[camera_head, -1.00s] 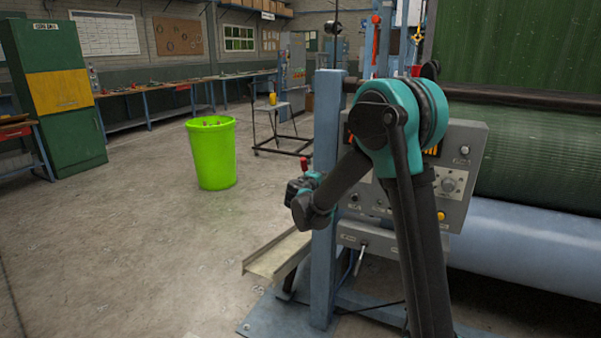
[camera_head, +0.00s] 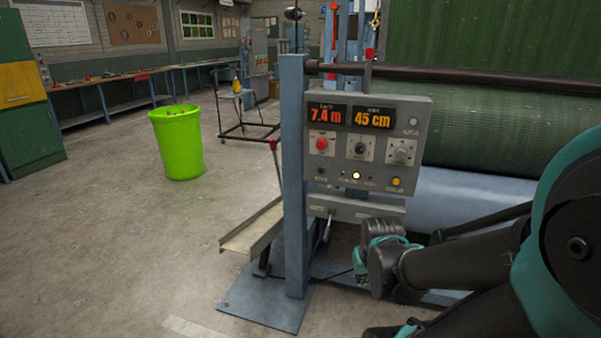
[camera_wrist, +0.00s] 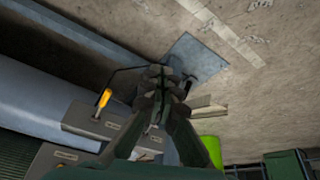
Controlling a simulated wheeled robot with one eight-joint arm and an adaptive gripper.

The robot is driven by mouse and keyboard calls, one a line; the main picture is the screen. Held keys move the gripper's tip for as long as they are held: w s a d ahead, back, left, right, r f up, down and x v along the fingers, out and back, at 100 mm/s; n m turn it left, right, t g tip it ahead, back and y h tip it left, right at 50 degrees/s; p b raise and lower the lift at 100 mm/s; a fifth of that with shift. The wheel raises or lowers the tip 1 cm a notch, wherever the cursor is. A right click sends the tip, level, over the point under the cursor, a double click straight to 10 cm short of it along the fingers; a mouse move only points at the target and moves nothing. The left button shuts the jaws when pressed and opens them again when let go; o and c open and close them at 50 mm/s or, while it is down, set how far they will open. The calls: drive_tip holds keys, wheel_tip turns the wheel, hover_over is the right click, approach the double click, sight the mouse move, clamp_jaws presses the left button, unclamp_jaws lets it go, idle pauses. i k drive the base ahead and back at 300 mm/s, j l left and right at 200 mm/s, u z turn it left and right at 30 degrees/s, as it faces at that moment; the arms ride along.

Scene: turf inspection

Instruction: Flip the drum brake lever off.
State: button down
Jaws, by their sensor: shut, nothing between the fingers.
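A small grey lever box (camera_head: 350,209) with two label plates is mounted below the control panel; it also shows upside down in the wrist view (camera_wrist: 82,117). A metal lever (camera_head: 328,226) hangs from its left part. In the wrist view an orange-handled lever (camera_wrist: 103,101) stands at the box's other part; my arm hides that spot in the head view. The labels are too small to read, so I cannot tell which is the drum brake lever. My gripper (camera_wrist: 160,76) is shut and empty, beside the box and apart from the orange handle.
The control panel (camera_head: 368,146) has lit displays and knobs. A blue post (camera_head: 294,180) stands left of it, with a red-tipped lever (camera_head: 272,146) beyond. A turf roll (camera_head: 500,135) lies behind right. A green bin (camera_head: 177,145) stands on open floor at left.

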sight(272, 141)
drive_tip(key=i, duration=1.05)
drive_tip(key=u, duration=1.6)
drive_tip(key=j, duration=0.05)
